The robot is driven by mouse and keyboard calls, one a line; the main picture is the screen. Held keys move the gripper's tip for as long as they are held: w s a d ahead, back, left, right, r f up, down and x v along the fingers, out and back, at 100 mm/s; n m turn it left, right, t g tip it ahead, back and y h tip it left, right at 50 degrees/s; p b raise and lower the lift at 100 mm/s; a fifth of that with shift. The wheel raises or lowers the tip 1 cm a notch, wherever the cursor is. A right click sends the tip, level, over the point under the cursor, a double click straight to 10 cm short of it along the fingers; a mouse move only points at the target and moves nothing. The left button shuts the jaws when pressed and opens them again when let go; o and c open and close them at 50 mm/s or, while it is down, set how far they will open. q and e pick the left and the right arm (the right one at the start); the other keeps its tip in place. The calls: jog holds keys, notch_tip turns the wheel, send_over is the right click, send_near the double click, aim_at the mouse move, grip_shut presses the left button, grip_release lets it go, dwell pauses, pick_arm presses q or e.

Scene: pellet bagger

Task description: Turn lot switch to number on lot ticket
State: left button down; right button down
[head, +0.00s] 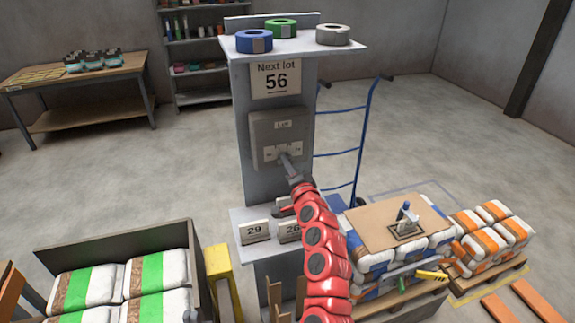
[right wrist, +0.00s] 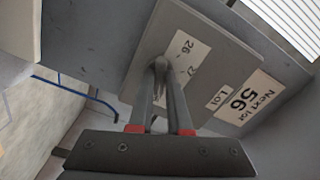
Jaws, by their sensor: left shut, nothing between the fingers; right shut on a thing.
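My right gripper (head: 287,163) is at this plate, shut on the switch knob (right wrist: 161,66). The knob is mostly hidden by the fingers, so its pointing direction is unclear. My left gripper cannot be made out.
Tape rolls (head: 281,27) lie on the post's top shelf. Number cards 29 (head: 255,231) and 26 (head: 289,230) stand on a lower ledge. A blue hand truck (head: 361,140) is behind. Stacked bags (head: 378,252) stand right; a bin (head: 199,268) of green-striped bags stands left.

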jog(key=c, duration=0.9)
grip_release()
jog(key=shift+o, duration=0.2)
jog(key=b+v, duration=0.4)
jog(key=v, duration=1.3)
jog(key=shift+s, duration=0.15)
jog(key=shift+d, duration=0.15)
